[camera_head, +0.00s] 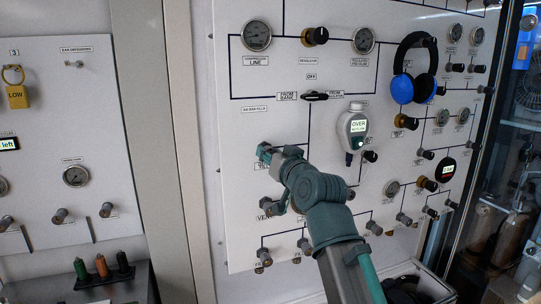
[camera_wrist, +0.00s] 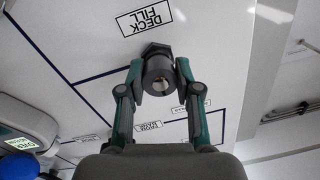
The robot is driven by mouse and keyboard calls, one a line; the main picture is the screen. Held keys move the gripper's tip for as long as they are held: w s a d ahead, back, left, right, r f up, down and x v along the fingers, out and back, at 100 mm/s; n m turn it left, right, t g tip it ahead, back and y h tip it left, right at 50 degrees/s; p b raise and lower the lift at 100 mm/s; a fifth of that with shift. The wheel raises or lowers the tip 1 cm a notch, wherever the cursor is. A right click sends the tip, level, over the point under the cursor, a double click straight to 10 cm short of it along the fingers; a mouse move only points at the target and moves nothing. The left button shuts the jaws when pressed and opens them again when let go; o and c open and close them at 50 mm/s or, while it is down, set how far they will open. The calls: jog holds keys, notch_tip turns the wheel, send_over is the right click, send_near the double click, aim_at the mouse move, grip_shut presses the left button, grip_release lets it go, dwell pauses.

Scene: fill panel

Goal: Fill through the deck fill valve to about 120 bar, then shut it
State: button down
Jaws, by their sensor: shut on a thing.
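The deck fill valve (camera_wrist: 158,70) is a dark round knob on a hex base on the white panel. Its "DECK FILL" label (camera_wrist: 143,17) reads clearly in the wrist view. My gripper (camera_wrist: 159,78) is shut on the knob, with one green finger on each side. In the head view my gripper (camera_head: 268,153) is at the panel's left part, and it and my wrist hide the knob and part of its label. I cannot tell how far the valve is turned. The compressor line gauge (camera_head: 257,35) and regulated pressure gauge (camera_head: 363,40) are too small to read.
A pale handheld device (camera_head: 352,128) with a lit display reading "OVER" hangs right of my gripper. Blue headphones (camera_head: 415,70) hang farther right. A black selector (camera_head: 315,96) sits above. More knobs (camera_head: 264,257) line the panel below.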

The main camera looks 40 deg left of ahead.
jog(key=n+b, duration=0.4)
jog(key=shift+a+f+b, duration=0.1)
jog(key=shift+f+b, duration=0.05)
jog(key=shift+b, duration=0.15)
jog(key=n+b, duration=0.3)
jog(key=n, duration=0.3)
jog(key=shift+h, duration=0.3)
jog(key=shift+n+b, duration=0.3)
jog(key=c, duration=0.8)
grip_release()
jog(key=v, duration=1.2)
